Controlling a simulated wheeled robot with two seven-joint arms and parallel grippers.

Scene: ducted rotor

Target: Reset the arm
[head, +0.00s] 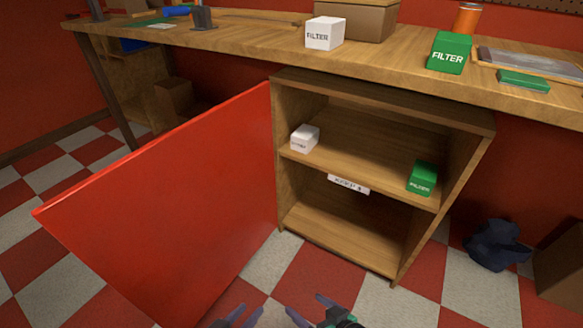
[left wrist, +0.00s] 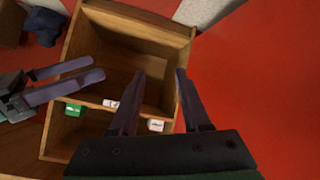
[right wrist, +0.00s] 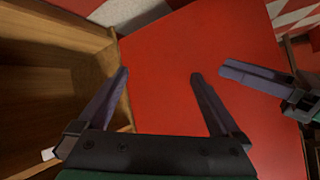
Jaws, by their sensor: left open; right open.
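My left gripper (head: 243,313) is low in the head view, in front of the open cabinet (head: 385,95). Its two fingers stand apart with nothing between them, as the left wrist view (left wrist: 160,73) shows. My right gripper (head: 309,304) is just to its right at the bottom edge. Its fingers are spread and empty in the right wrist view (right wrist: 160,74). The right gripper also shows at the left of the left wrist view. Most of both arms is out of the head view.
The red door (head: 165,205) stands open on the cabinet's left. A white box (head: 305,138) and a green box (head: 422,178) sit on the middle shelf. A white filter box (head: 324,33) and green filter box (head: 449,53) stand on the workbench (head: 230,42). The lower compartment is empty.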

